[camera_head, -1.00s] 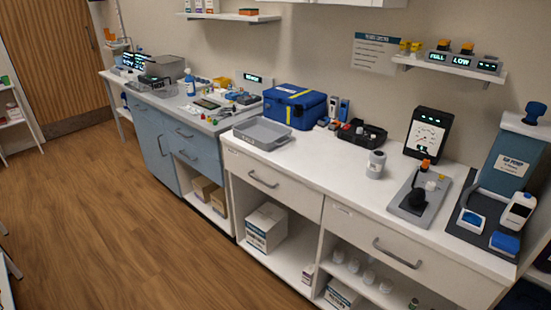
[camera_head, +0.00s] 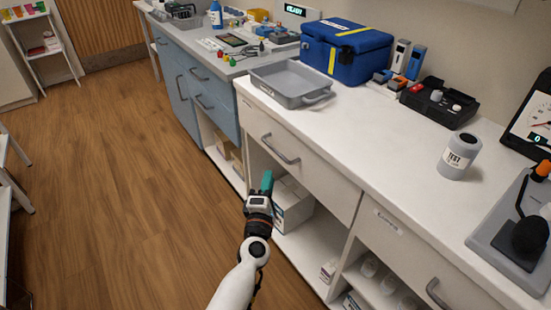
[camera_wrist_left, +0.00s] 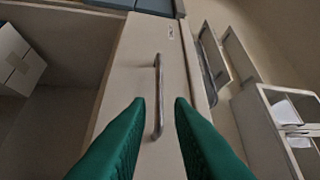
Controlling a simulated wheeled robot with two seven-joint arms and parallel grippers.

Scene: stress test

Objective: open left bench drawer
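The left bench drawer (camera_head: 300,160) is a white front under the worktop and is shut. Its grey bar handle (camera_head: 280,148) is in the middle of that front. In the left wrist view the handle (camera_wrist_left: 158,97) shows in the gap between the two fingers, nearly lined up with them. My left gripper (camera_head: 266,182), with green fingers, is open and empty, a little below and in front of the handle in the head view, apart from it. The fingers also show in the left wrist view (camera_wrist_left: 160,101). My right gripper is not in view.
A grey tray (camera_head: 290,83) and a blue case (camera_head: 346,50) stand on the worktop above. An open shelf with a white box (camera_head: 292,205) lies under the drawer. Another drawer handle (camera_head: 437,294) is at the right. The wooden floor (camera_head: 120,190) in front is clear.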

